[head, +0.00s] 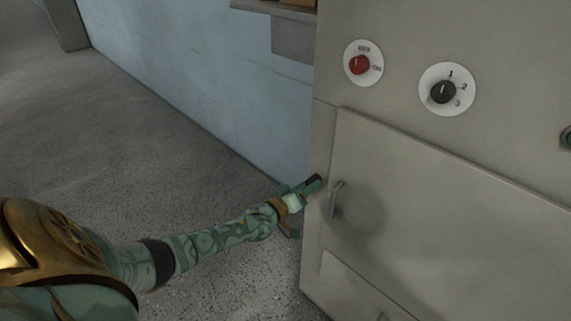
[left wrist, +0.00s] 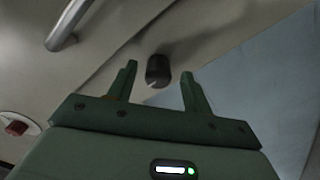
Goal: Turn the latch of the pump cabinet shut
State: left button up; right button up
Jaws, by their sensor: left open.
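The pump cabinet (head: 440,150) is a beige metal box with a closed-looking door (head: 450,220) and a metal bar handle (head: 335,199). In the left wrist view, the latch (left wrist: 158,69) is a small black knob with a pale mark, on the cabinet's face near its edge. My left gripper (head: 307,187) reaches to the cabinet's left edge, just left of the handle. Its two green fingers are open, with the latch showing between their tips. They look apart from it; the exact depth is unclear. In the head view the gripper largely hides the latch area. My right gripper is not in view.
Above the door are a red switch (head: 359,64) and a black numbered dial (head: 443,91). The bar handle (left wrist: 70,25) is close to the fingers in the left wrist view. A pale blue wall (head: 200,80) stands behind. The grey floor (head: 120,170) at left is clear.

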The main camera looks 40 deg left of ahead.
pick_arm(q)
jog(key=s+a+p, duration=0.1)
jog(key=s+p, duration=0.3)
jog(key=s, duration=1)
jog(key=shift+s, duration=0.2)
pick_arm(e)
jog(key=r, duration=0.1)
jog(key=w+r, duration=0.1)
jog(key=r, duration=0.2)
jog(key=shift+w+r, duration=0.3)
pick_arm(q)
jog(key=shift+a, duration=0.1)
jog(key=s+f+m+g+y, duration=0.1)
jog(key=s+f+m+g, duration=0.35)
jog(key=s+f, duration=0.55)
jog(key=s+f+m+g+y, duration=0.1)
jog(key=s+f+m+g, duration=0.45)
jog(key=f, duration=0.85)
jog(key=s+d+f+g, duration=0.2)
jog(key=s+d+f, duration=0.1)
jog(key=s, duration=0.7)
jog(key=s+d+f+g, duration=0.3)
jog(key=s+d, duration=0.3)
jog(key=s, duration=0.5)
jog(key=s+d+f+g, duration=0.2)
jog(key=s+d, duration=0.3)
jog(key=s, duration=0.5)
jog(key=shift+s+d+f+m+g, duration=0.2)
jog(key=shift+s+f+m+g, duration=0.2)
jog(key=shift+f, duration=0.45)
